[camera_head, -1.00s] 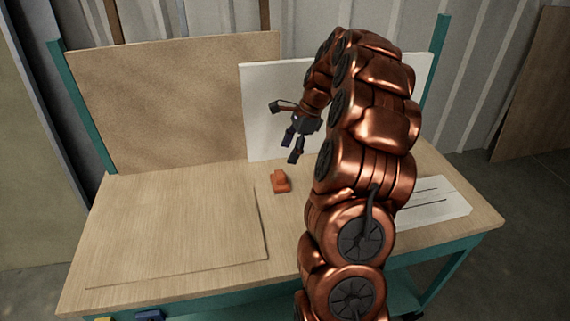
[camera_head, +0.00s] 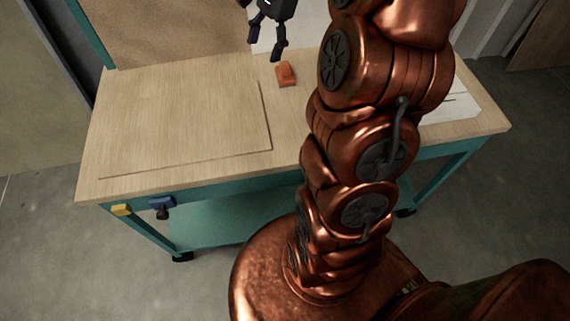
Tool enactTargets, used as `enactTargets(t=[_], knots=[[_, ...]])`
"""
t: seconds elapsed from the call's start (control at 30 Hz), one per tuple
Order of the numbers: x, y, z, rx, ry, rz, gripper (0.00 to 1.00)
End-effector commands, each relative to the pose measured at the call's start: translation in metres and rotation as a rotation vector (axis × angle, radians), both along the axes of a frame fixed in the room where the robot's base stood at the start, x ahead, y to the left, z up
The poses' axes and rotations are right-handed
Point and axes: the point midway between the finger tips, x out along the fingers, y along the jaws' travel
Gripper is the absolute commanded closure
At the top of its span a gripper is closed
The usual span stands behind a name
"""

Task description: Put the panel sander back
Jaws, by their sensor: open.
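A small orange block-like tool (camera_head: 286,75), which looks like the panel sander, lies on the wooden workbench top (camera_head: 300,105), just right of a thin wooden panel. My gripper (camera_head: 266,46) is dark, open and empty. It hangs above and behind the orange tool, slightly to its left in the picture, apart from it. The upper part of the gripper is cut off by the top edge of the view.
The thin wooden panel (camera_head: 185,115) covers the bench's left part. Upright boards stand at the back. A white slotted plate (camera_head: 450,108) lies at the right, partly behind my arm. A blue fitting (camera_head: 161,203) and yellow block (camera_head: 121,210) are at the front edge.

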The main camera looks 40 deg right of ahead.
Motion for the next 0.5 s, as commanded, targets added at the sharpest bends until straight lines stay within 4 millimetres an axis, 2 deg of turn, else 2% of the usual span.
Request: enactTargets(t=[0.03, 0.2, 0.5], knots=[[-0.009, 0.017, 0.002, -0.011, -0.005, 0.071, 0.29], [-0.041, 0.063, 0.006, -0.047, -0.028, 0.299, 0.29], [-0.108, 0.121, 0.004, -0.111, -0.057, 0.684, 0.29]])
